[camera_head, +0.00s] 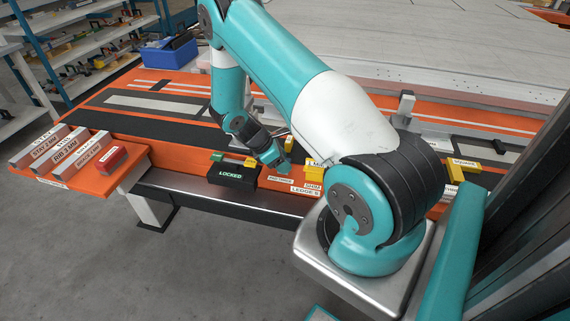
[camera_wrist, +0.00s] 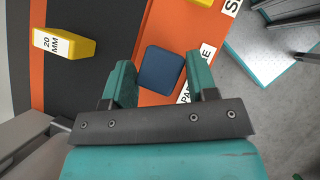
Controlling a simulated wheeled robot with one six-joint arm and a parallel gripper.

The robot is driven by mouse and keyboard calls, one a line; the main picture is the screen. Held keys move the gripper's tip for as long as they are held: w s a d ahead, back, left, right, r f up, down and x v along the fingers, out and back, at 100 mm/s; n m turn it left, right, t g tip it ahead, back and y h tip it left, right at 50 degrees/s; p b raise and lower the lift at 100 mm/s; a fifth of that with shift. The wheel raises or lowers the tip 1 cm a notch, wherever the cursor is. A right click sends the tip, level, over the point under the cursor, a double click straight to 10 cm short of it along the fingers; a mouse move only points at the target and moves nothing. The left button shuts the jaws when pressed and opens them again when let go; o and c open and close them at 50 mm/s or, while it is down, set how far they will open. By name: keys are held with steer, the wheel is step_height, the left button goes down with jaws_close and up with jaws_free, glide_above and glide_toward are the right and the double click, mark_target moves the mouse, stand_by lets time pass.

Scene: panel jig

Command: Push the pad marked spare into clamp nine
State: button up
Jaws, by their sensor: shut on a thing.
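A dark blue square pad (camera_wrist: 162,69) shows between the two teal fingers of my gripper (camera_wrist: 162,82) in the wrist view, over the orange strip. My gripper is shut on it. A white label (camera_wrist: 193,70) beside the pad is partly hidden by the right finger. In the head view my gripper (camera_head: 277,165) is low over the orange bench edge, and the pad cannot be made out there. I cannot read a clamp nine label. A black box marked LOCKED (camera_head: 232,174) with a green top piece stands just left of my gripper.
A yellow block marked 20 MM (camera_wrist: 70,45) sits on the black strip. Yellow pieces (camera_head: 455,172) stand at the bench's right. A tray at left holds several grey blocks and a red block (camera_head: 112,158). A blue bin (camera_head: 170,52) stands behind. My arm hides much of the bench.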

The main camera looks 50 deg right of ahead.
steer(key=shift+r+p, duration=0.3)
steer(key=shift+r, duration=0.1)
steer(key=shift+r+p, duration=0.75)
steer(key=shift+r, duration=0.2)
steer(key=shift+f+b, duration=1.1)
steer(key=shift+f, duration=0.6)
steer(key=o, duration=1.2)
steer(key=shift+c, duration=0.2)
steer(key=shift+r, duration=0.1)
steer(key=r+p, duration=0.4)
steer(key=r, duration=0.1)
steer(key=w+a+r+p, duration=0.1)
steer(key=r+p, duration=0.1)
steer(key=shift+a+r, duration=0.1)
steer(key=shift+r, duration=0.3)
steer(key=shift+r+p, duration=0.3)
